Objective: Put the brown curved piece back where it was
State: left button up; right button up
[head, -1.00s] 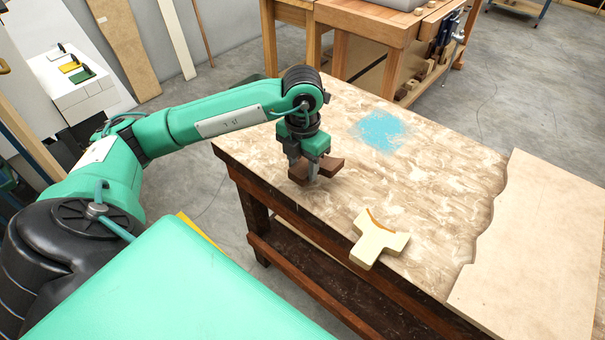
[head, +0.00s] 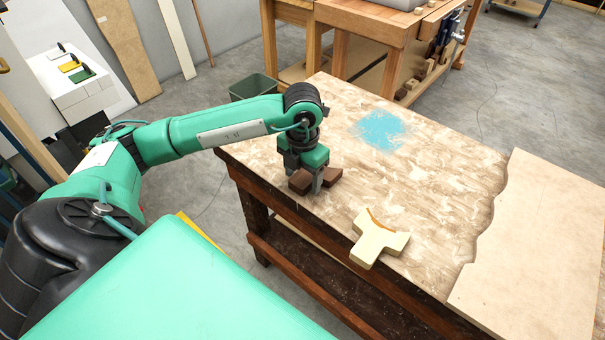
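The brown curved piece (head: 300,181) is between the fingers of my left gripper (head: 310,174), at the left part of the wooden worktable. The gripper looks shut on it, with one finger in front hiding the middle of the piece. The piece is at or just above the table surface; I cannot tell whether it touches. A pale yellow Y-shaped form (head: 376,243) lies near the table's front edge, right of the gripper. An orange-brown strip (head: 380,220) lines its curved notch. My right gripper is not in view.
The worktable (head: 430,190) has a blue paint patch (head: 380,130) toward the back. A pale wavy-edged board (head: 540,250) covers its right end. A dark green bin (head: 254,87) stands on the floor behind my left arm. The table middle is clear.

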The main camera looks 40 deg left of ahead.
aim_at(303, 178)
pick_arm(q)
jog(key=shift+r, duration=0.2)
notch_tip(303, 178, up, 3)
jog(key=shift+w, duration=0.1)
notch_tip(303, 178, up, 9)
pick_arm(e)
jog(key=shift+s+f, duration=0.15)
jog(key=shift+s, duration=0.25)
